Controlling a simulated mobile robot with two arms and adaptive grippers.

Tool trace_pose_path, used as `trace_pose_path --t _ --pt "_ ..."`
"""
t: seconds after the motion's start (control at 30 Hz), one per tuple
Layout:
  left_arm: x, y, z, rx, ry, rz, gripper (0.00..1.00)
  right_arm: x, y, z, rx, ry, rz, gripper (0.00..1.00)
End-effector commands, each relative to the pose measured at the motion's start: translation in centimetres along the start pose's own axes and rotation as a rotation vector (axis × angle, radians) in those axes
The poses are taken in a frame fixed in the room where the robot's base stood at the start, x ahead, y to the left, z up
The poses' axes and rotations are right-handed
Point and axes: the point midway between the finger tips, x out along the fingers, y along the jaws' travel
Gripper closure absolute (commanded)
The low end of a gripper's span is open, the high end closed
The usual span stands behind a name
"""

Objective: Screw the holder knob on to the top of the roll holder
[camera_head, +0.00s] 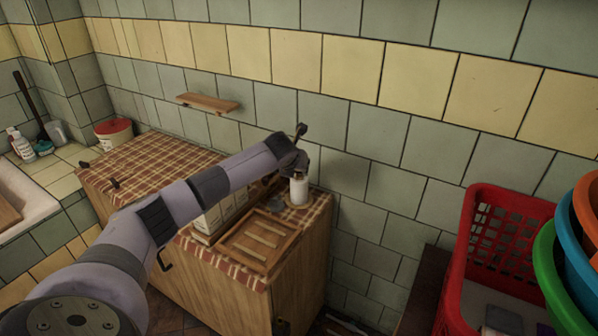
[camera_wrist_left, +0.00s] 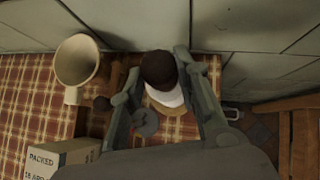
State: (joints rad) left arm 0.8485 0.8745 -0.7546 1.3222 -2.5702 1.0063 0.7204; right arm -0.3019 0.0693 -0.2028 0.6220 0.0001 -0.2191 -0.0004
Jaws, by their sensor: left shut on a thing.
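The holder knob (camera_wrist_left: 158,70) is a dark brown round piece between the fingers of my left gripper (camera_wrist_left: 160,76). The gripper is shut on it. In the head view my left gripper (camera_head: 292,163) is at the far right corner of the checked counter, right above the white roll (camera_head: 300,190). The roll stands upright there, and it shows partly behind the knob in the wrist view (camera_wrist_left: 166,98). A round tan base (camera_wrist_left: 166,109) of the roll holder shows beneath it. The holder's top is hidden by the knob, so I cannot tell whether they touch. My right gripper is not in view.
A wooden tray (camera_head: 233,251) lies at the counter's front. Printed boxes (camera_wrist_left: 62,158), a cream cup-like vessel (camera_wrist_left: 80,62) and a flat grey object (camera_wrist_left: 145,123) are close by. The tiled wall (camera_head: 380,170) is right behind. A red basket (camera_head: 462,250) stands at the right.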

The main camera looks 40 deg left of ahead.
Motion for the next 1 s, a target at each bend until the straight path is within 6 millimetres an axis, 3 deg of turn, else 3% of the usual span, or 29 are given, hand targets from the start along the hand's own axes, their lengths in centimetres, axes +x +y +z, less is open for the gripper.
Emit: trace_pose_path --t 0.1,0.13,0.47,0.67,0.9,1.0 --pt "0.13 0.02 -0.16 -0.001 0.001 0.0 0.97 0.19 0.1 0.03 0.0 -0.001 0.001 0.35" --pt "0.11 0.03 -0.14 -0.001 0.001 0.0 0.69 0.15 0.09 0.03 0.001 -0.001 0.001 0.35" --pt "0.09 0.01 -0.11 0.0 0.001 0.0 0.47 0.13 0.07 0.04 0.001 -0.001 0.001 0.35" --pt "0.08 0.01 -0.09 0.0 0.0 0.0 0.47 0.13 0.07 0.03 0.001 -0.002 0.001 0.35" --pt "0.07 0.0 -0.09 0.0 0.0 0.0 0.62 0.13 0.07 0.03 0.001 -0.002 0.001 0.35" --pt "0.07 0.0 -0.08 0.0 0.0 0.0 0.64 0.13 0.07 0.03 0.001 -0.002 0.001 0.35"
